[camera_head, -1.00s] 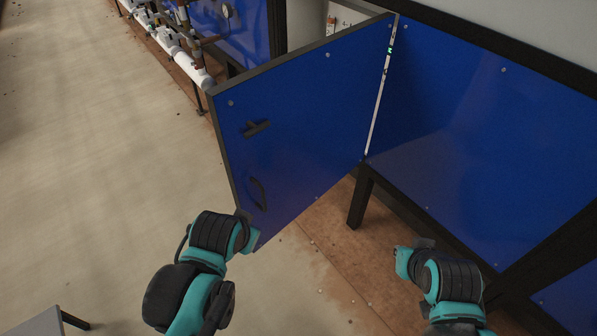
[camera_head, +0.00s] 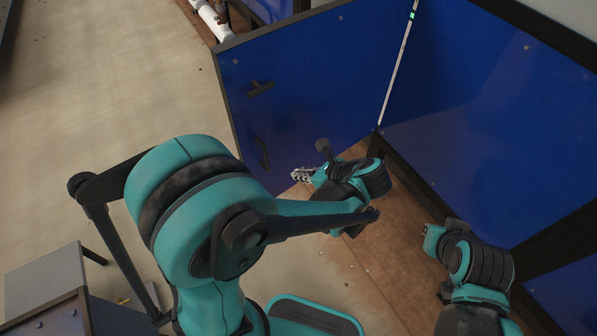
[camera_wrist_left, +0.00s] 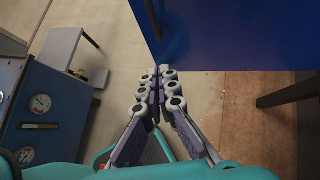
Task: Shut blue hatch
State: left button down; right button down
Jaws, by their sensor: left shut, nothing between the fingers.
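The blue hatch (camera_head: 310,75) is a flat panel in a dark frame. It stands swung open, at an angle to the blue wall panel (camera_head: 490,120) on the right. A black latch (camera_head: 260,88) and a black pull handle (camera_head: 262,152) sit near its left edge. My left gripper (camera_head: 300,175) is shut and empty, at the hatch's lower edge; I cannot tell if it touches. In the left wrist view its closed fingers (camera_wrist_left: 158,85) point at the hatch's lower corner (camera_wrist_left: 175,45). My right arm (camera_head: 475,265) is at the lower right; its fingers cannot be made out.
A dark post (camera_head: 395,165) stands below the hinge side. White pipes (camera_head: 212,18) run behind the hatch. A grey-topped cabinet with gauges (camera_wrist_left: 40,105) stands at the left. Open concrete floor (camera_head: 110,110) lies left of the hatch.

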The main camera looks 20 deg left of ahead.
pick_arm(q)
jog(key=a+r+b+x, duration=0.1)
jog(key=r+b+x, duration=0.1)
jog(key=x, duration=0.8)
jog(key=shift+w+a+f+b, duration=0.2)
jog(key=shift+w+a+b, duration=0.15)
jog(key=shift+w+a, duration=0.15)
